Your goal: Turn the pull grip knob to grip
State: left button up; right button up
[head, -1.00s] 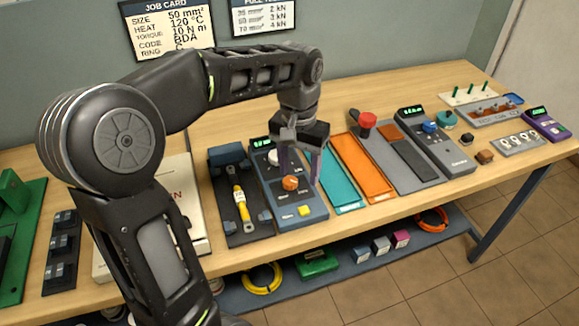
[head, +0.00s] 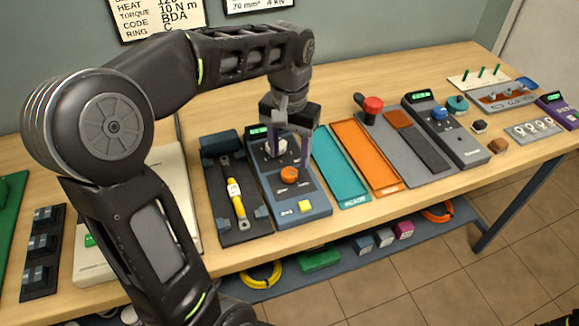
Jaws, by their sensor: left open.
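A blue-grey tester panel (head: 317,207) stands on the bench in the head view. It has a green display, a white knob (head: 281,148) near its top, an orange knob (head: 289,175) in the middle and a yellow button (head: 305,207) at the front. The lettering by the knobs is too small to read, so I cannot tell which is the grip knob. My left gripper (head: 287,153) points down, open, with its fingers on either side of the white knob and partly hiding it. I cannot tell whether they touch it. My right gripper is out of view.
A dark bed with a yellow-sleeved cable piece (head: 235,195) lies left of the panel. Teal (head: 342,190) and orange (head: 367,165) trays lie close on its right. A red knob (head: 373,105) stands beyond them. Bare wood shows behind the panel.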

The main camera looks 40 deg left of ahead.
aim_at(290, 172)
pick_arm(q)
notch_tip(290, 172, down, 6)
jog(key=shift+r, duration=0.2)
jog(key=shift+c, duration=0.5)
grip_shut()
